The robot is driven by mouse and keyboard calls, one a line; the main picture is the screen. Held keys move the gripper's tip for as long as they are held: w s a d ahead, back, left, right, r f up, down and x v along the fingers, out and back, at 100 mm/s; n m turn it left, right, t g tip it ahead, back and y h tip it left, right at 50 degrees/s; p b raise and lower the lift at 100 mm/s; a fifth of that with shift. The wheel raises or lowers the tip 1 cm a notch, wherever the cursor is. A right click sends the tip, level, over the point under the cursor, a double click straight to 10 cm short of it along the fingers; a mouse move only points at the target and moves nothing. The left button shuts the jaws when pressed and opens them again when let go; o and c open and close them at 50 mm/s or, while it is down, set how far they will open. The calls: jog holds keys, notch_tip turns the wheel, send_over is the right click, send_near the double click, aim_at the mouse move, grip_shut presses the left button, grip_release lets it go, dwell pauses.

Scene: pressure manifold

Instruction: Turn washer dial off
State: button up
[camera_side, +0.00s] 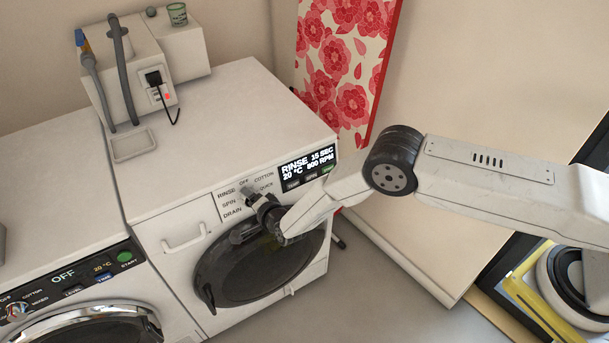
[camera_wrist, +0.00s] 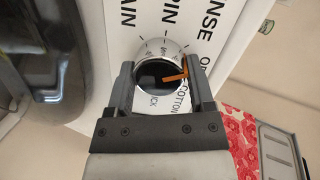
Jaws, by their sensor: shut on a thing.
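The washer (camera_side: 225,120) with the round dark door stands right of the other machine in the side view. Its display (camera_side: 308,168) reads RINSE, 15 SEC, 20 °C, 800 RPM. The dial (camera_wrist: 155,78) is round and dark with an orange pointer (camera_wrist: 177,76), inside a pale ring with tick marks. The pointer slants toward the upper right in the wrist view; its exact setting is hard to tell. My gripper (camera_side: 258,203) is at the control panel, and in the wrist view its fingers (camera_wrist: 161,82) are shut on the dial from both sides. In the side view my gripper mostly hides the dial.
Labels including RINSE, SPIN, DRAIN, OFF and COTTON surround the dial. The dark door (camera_side: 262,268) lies just below my gripper. A second machine (camera_side: 75,275), its display reading OFF, stands at left. A red floral board (camera_side: 343,65) leans behind the washer.

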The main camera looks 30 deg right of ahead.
jog(key=m, duration=0.5)
jog(key=shift+t, duration=0.4)
jog(key=o, duration=1.2)
jog(key=shift+s, duration=0.2)
jog(key=shift+v, duration=3.75)
jog(key=shift+w+d+r, duration=0.1)
jog(key=shift+w+d, duration=0.05)
jog(key=shift+d, duration=0.05)
